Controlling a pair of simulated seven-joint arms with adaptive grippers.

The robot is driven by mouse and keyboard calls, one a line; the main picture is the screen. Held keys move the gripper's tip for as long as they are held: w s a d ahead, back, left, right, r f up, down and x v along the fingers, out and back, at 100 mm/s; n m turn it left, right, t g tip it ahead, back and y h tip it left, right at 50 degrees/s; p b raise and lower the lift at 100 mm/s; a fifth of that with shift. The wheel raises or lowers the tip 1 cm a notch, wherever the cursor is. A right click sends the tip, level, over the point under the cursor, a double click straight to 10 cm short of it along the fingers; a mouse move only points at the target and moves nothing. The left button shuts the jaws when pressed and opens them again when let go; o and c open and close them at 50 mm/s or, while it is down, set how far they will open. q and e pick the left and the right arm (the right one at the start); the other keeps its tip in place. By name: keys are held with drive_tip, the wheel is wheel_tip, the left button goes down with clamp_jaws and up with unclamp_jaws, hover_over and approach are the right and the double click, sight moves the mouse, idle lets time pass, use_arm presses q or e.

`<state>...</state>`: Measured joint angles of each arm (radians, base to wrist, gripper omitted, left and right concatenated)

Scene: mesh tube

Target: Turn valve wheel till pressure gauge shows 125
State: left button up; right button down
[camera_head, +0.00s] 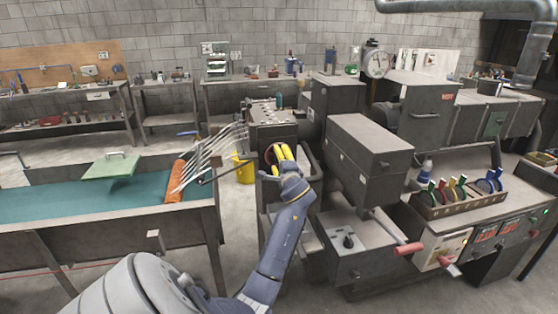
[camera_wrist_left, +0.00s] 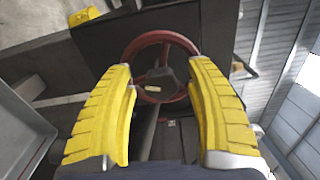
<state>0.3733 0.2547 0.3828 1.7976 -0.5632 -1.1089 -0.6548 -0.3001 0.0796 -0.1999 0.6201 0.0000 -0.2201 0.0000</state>
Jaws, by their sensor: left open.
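The red valve wheel (camera_wrist_left: 184,48) shows in the left wrist view, upper middle, with dark spokes and a dark hub. In the head view only a sliver of it shows, mostly hidden behind my left gripper (camera_head: 283,152). My left gripper, with yellow fingers, is open, and it also shows in the left wrist view (camera_wrist_left: 165,80). Its fingertips reach toward the lower part of the wheel, one on each side; I cannot tell whether they touch it. The round white pressure gauge (camera_head: 376,64) stands at the back, right of centre; its reading is too small to make out. My right gripper is not in view.
A grey machine (camera_head: 370,145) with a red-handled lever (camera_head: 409,248) stands right of my left arm. A trough (camera_head: 60,200) with a green lid and an orange roll lies at the left. A yellow bucket (camera_head: 243,170) stands behind the gripper.

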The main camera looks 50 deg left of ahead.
use_arm(q)
drive_tip(key=shift+d, duration=0.1)
drive_tip(key=v, duration=1.1)
drive_tip(key=shift+s+d, duration=0.2)
drive_tip(key=shift+d, duration=0.15)
